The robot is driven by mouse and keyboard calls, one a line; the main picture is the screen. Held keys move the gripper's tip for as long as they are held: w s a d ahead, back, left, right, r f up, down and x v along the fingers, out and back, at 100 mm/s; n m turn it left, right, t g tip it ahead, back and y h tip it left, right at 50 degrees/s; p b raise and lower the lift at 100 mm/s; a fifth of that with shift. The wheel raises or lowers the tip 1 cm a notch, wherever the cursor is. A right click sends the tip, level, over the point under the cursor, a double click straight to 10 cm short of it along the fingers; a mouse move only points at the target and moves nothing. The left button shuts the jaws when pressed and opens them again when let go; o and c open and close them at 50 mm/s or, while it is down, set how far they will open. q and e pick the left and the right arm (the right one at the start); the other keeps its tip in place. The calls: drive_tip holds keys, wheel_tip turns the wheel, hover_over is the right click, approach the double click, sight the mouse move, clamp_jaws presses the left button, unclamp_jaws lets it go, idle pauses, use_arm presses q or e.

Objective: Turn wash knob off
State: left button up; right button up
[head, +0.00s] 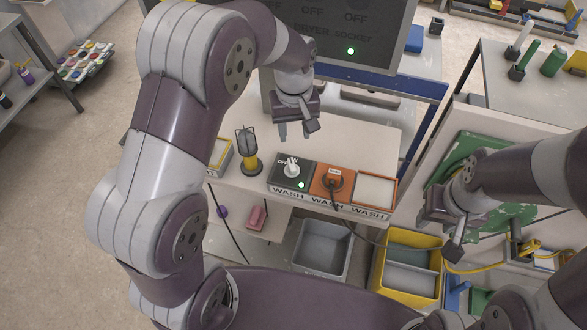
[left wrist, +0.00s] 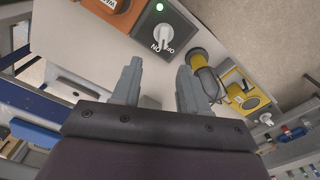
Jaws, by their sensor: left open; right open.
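The white wash knob (head: 292,167) is on a dark panel (head: 280,182) on the near side of the pale worktop. The panel's green lamp (head: 302,184) is lit. In the left wrist view the knob (left wrist: 163,36) has ON and OFF printed beside it; I cannot tell surely which its pointer marks. My left gripper (head: 296,134) is open and empty, apart from the knob and behind it in the head view. Its two fingers (left wrist: 157,88) point toward the knob in the left wrist view. My right gripper (head: 440,232) is open, near a green board at right.
An orange socket panel (head: 334,182) with a dark plug and cable adjoins the knob panel. A white-topped orange box (head: 376,190) is beside it. A yellow-based caged lamp (head: 249,160) stands left of the knob. A dark display (head: 345,30) rises behind. Bins sit below.

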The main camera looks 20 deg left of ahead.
use_arm(q)
drive_tip(key=p, duration=0.2)
hover_over(292, 164)
drive_tip(key=shift+n, duration=0.4)
drive_tip(key=f, duration=0.6)
drive_tip(key=shift+a+f, duration=0.1)
drive_tip(key=shift+a, duration=0.15)
drive_tip(key=f, duration=0.6)
drive_tip(key=shift+s+d+p, duration=0.1)
drive_tip(key=shift+d+p, duration=0.15)
drive_tip(key=shift+p, duration=0.15)
drive_tip(key=shift+a+f, duration=0.1)
drive_tip(key=shift+f, duration=0.2)
use_arm(e)
drive_tip(key=r, duration=0.2)
drive_tip(key=shift+w+a+r, duration=0.3)
drive_tip(key=shift+a+r, duration=0.05)
drive_tip(key=shift+a, duration=0.05)
use_arm(q)
clamp_jaws()
use_arm(e)
drive_tip(key=shift+s+d, duration=0.1)
